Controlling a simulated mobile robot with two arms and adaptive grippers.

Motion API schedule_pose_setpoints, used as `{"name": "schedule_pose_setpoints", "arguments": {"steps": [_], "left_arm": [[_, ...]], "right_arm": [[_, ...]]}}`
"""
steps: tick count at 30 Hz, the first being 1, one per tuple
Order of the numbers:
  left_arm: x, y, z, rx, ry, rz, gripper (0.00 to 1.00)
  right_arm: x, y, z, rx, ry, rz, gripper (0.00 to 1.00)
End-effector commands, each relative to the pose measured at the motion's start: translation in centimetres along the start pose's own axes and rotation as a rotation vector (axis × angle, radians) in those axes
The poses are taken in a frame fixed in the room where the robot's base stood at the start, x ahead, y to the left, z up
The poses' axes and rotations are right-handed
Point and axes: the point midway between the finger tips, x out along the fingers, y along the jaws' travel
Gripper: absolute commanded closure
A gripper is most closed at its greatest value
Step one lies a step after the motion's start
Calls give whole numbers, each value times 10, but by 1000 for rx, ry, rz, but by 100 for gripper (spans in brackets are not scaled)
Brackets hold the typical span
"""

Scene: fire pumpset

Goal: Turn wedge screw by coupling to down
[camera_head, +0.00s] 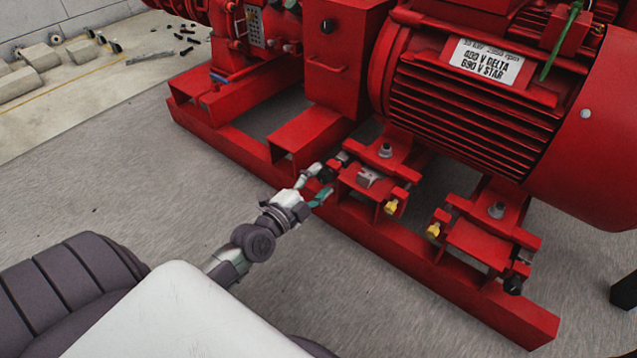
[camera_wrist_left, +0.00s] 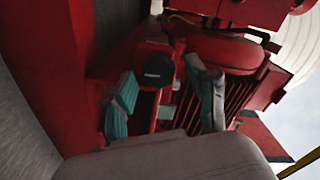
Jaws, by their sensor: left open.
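The wedge screw by the coupling has a black hex head (camera_head: 327,175) at the left end of the nearer red motor mount. It also shows in the left wrist view as a black hex head (camera_wrist_left: 158,70). My left gripper (camera_head: 318,184) is open, with its fingertips close to this screw. In the left wrist view the two green-padded fingers of the gripper (camera_wrist_left: 164,96) stand apart, with the screw head seen between them. I cannot tell whether either finger touches it. My right gripper is not in view.
The red motor (camera_head: 470,100) stands over the mounts on a red base frame (camera_head: 430,270). Yellow screws (camera_head: 391,207) and another black screw (camera_head: 513,286) sit on the mounts. Grey bolts (camera_head: 385,150) stand up there. The grey floor in front is clear.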

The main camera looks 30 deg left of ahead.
Motion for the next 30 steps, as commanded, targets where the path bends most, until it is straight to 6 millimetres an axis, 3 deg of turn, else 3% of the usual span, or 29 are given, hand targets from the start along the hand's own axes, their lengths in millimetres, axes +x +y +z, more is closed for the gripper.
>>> {"name": "schedule_pose_setpoints", "arguments": {"steps": [2,12,23,30], "left_arm": [[0,0,0,0,0,0,44],[0,0,0,0,0,0,100],[0,-1,0,-52,0,1,100],[0,-4,-2,-206,1,2,100]], "right_arm": [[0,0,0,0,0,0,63],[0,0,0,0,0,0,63],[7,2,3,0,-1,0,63],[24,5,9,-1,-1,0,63]]}}
